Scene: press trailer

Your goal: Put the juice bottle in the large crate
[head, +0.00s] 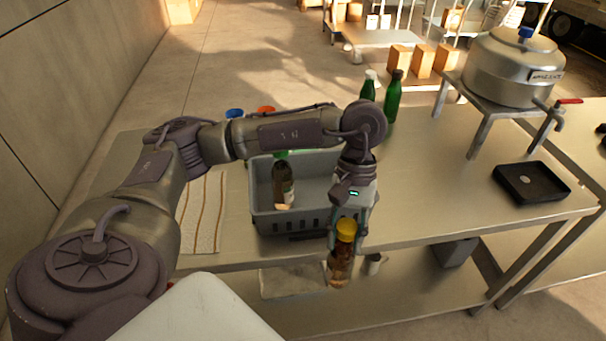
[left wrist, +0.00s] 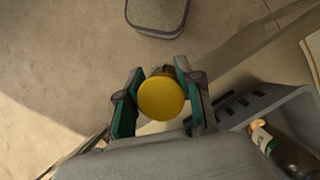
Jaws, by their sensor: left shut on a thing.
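The juice bottle (head: 340,266) is amber with a yellow cap and hangs upright, in front of the table's front edge in the head view. My left gripper (head: 347,226) is shut on it near the cap. In the left wrist view the yellow cap (left wrist: 161,98) sits between the two fingers (left wrist: 160,100), hiding most of the bottle. The large grey crate (head: 262,214) stands on the table just behind and left of the held bottle; part of it is hidden by my arm. The crate wall also shows in the left wrist view (left wrist: 260,104). My right gripper is out of view.
Green bottles (head: 393,97) stand behind the crate. A black tray (head: 531,183) and a steel pot (head: 513,68) are at right. The table between crate and tray is clear.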

